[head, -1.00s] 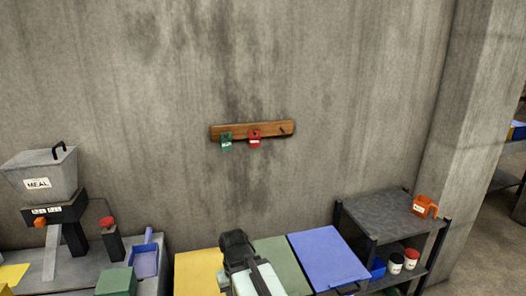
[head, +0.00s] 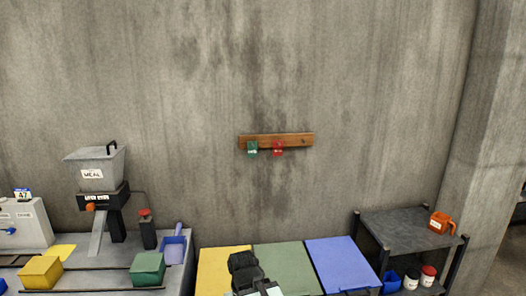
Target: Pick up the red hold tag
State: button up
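The red hold tag (head: 278,149) hangs on a wooden peg rail (head: 297,139) fixed to the concrete wall, near the middle of the head view. A green tag (head: 252,149) hangs just left of it on the same rail. A bare peg shows at the rail's right end. The dark end of my arm shows at the bottom middle, over the coloured mats, below and apart from the tags. My gripper's fingers cannot be made out there.
A meal hopper (head: 96,168), a green box (head: 148,269) and a yellow box (head: 41,272) stand left. A dark shelf (head: 405,228) with an orange jug (head: 441,222) stands right. The wall around the rail is clear.

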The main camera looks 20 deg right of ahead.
aim_at(278, 150)
jog(key=u, duration=0.35)
jog(key=i, duration=1.05)
jog(key=z, duration=0.05)
